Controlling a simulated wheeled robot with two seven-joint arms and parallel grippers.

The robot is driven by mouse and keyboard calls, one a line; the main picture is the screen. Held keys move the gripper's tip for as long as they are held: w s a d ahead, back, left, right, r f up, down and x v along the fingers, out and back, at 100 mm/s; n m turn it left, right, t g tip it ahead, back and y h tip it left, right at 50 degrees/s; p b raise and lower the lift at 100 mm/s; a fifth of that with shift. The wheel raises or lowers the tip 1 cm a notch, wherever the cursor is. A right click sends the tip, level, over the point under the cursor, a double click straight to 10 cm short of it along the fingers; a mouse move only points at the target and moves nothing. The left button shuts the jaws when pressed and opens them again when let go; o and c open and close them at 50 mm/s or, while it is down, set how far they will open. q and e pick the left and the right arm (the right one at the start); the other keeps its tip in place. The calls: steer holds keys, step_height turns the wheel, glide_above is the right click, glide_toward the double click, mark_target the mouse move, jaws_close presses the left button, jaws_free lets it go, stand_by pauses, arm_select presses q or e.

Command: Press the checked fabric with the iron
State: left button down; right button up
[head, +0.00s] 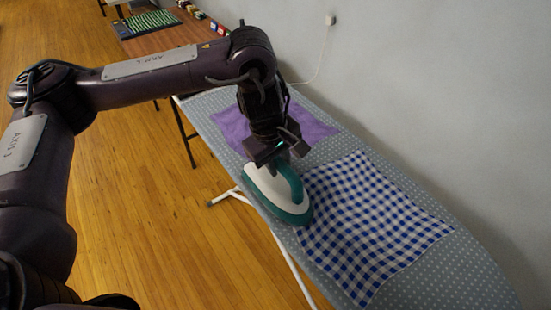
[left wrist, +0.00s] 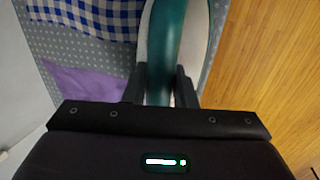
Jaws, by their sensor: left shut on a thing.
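The blue-and-white checked fabric (head: 370,222) lies spread on the dotted grey ironing board (head: 462,277). It also shows at the top of the left wrist view (left wrist: 85,18). The iron (head: 268,193), white with a teal body and handle, is at the left edge of the checked fabric, near the board's front edge. My left gripper (head: 278,160) is over the iron and shut on its handle, with a finger on each side of the handle in the left wrist view (left wrist: 166,88). I cannot tell whether the iron's sole touches the board. My right gripper is not in view.
A purple cloth (head: 312,126) lies on the board behind the iron. A wall runs along the board's right side, with a socket and cord (head: 331,20). A brown table (head: 158,40) with a striped green mat stands at the back. Wooden floor is open at left.

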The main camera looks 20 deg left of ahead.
arm_select(q)
steer(key=shift+w+a+f, duration=0.1)
steer(key=shift+a, duration=0.15)
steer(key=shift+d, duration=0.1)
steer(key=shift+r+p, duration=0.3)
step_height(320, 180, up, 12)
steer(key=p, duration=1)
steer(key=shift+f+p, duration=0.15)
steer(key=shift+p, duration=0.25)
steer(key=shift+w, duration=0.15)
